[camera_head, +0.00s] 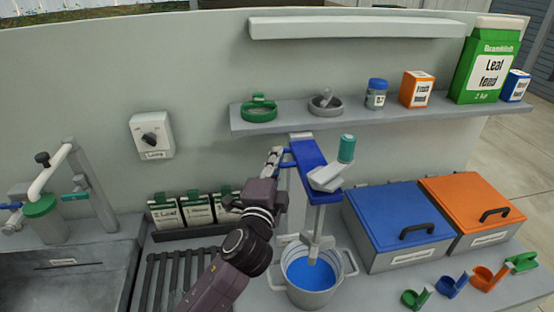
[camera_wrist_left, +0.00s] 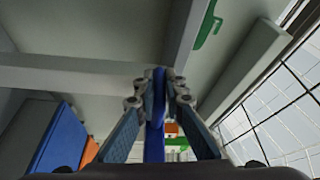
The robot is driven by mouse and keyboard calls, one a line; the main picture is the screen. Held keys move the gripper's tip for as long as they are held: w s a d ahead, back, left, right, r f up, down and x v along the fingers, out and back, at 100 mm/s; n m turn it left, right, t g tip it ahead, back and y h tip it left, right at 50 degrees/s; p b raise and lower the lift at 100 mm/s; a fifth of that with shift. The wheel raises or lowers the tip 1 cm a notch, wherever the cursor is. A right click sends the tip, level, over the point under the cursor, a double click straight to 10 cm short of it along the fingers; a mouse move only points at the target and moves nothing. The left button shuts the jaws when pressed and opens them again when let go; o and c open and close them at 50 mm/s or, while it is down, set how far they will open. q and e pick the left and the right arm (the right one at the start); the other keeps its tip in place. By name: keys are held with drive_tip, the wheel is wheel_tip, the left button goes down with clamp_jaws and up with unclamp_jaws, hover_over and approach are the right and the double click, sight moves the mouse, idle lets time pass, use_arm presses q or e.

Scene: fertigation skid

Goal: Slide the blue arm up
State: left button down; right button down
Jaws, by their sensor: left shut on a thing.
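The blue arm (camera_head: 308,153) is on a grey upright post above a grey pail (camera_head: 313,292) of blue liquid. It carries a white mixer head with a teal cap (camera_head: 346,148), whose shaft reaches down into the pail. My left gripper (camera_head: 279,158) comes in from the lower left and is shut at the blue arm's left side. In the left wrist view, the fingers (camera_wrist_left: 158,85) close on a narrow blue bar (camera_wrist_left: 156,115), which looks like the arm's handle. The grip point is partly hidden in the head view. My right gripper is in neither view.
A grey shelf (camera_head: 420,112) with a green ring, a jar and boxes runs above the blue arm. A blue-lidded bin (camera_head: 385,215) and an orange-lidded bin (camera_head: 470,200) stand at right. A sink (camera_head: 75,285) is at left, and several small scoops lie front right.

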use_arm(q)
drive_tip(key=shift+r, duration=0.65)
drive_tip(key=c, duration=2.1)
unclamp_jaws()
drive_tip(key=shift+o, duration=0.4)
drive_tip(key=shift+f, duration=0.35)
drive_tip(key=s+a, duration=0.1)
drive_tip(key=s, duration=1)
drive_tip(key=shift+s+a+f, duration=0.2)
drive_tip(key=shift+s+f, duration=0.2)
